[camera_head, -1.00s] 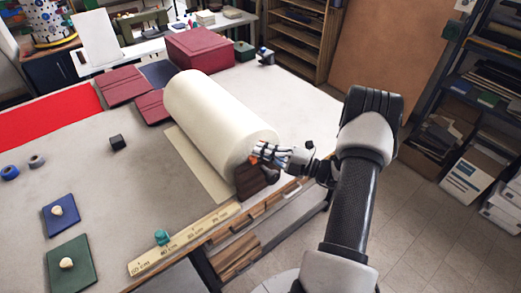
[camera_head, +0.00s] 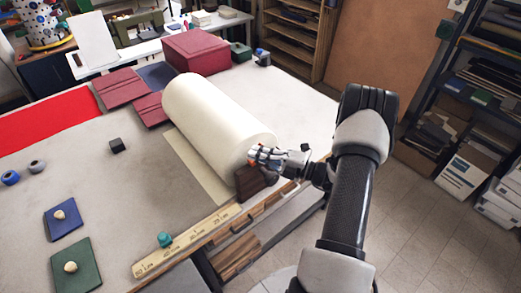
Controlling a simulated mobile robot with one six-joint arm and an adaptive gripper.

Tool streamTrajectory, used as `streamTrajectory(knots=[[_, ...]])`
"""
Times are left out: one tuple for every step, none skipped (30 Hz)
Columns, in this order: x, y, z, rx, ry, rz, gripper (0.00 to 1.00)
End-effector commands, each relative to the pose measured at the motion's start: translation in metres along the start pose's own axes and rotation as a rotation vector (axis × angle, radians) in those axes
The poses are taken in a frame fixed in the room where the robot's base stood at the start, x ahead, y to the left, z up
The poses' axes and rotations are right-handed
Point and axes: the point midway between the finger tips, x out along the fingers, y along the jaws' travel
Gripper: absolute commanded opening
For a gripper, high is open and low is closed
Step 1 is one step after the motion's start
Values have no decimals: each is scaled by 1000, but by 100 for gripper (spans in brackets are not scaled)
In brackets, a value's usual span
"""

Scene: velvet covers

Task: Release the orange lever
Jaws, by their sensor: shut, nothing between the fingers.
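A large cream roll (camera_head: 212,115) lies on the work table with its near end by a dark brown block (camera_head: 250,180) at the table edge. My gripper (camera_head: 257,156) is at that near end, just above the block, with its fingers shut and nothing held. The orange lever is mostly hidden behind my fingers; I cannot make out its position or whether my fingers touch it.
A wooden ruler (camera_head: 190,244) with a teal object (camera_head: 165,239) lies along the front edge. Blue (camera_head: 62,218) and green (camera_head: 75,265) covers lie at left. A maroon box (camera_head: 203,47) stands behind the roll.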

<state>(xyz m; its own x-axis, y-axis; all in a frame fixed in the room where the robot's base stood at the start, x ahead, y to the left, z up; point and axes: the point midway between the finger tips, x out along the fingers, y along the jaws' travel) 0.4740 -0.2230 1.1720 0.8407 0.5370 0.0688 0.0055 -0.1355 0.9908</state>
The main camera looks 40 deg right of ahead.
Motion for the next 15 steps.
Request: streamTrajectory(knots=[[2, 13, -8, 4, 3, 0, 0], [-9, 6, -5, 1, -4, 1, 0], [-21, 1, -5, 1, -5, 2, 0], [-28, -2, -6, 1, -5, 2, 0], [-35, -4, -6, 1, -4, 1, 0], [-44, -7, -6, 2, -4, 1, 0], [-50, -8, -7, 2, -4, 1, 0], [-56, -10, -7, 1, -3, 1, 0], [-64, -12, -7, 1, -3, 1, 0], [-69, -13, -8, 0, -2, 0, 0], [-74, -14, -8, 0, -1, 0, 0], [-79, -15, -9, 0, -1, 0, 0], [-83, -16, -9, 1, 0, 0, 0], [-86, -17, -9, 1, 1, 0, 0], [-89, -18, -10, 1, 1, 1, 0]])
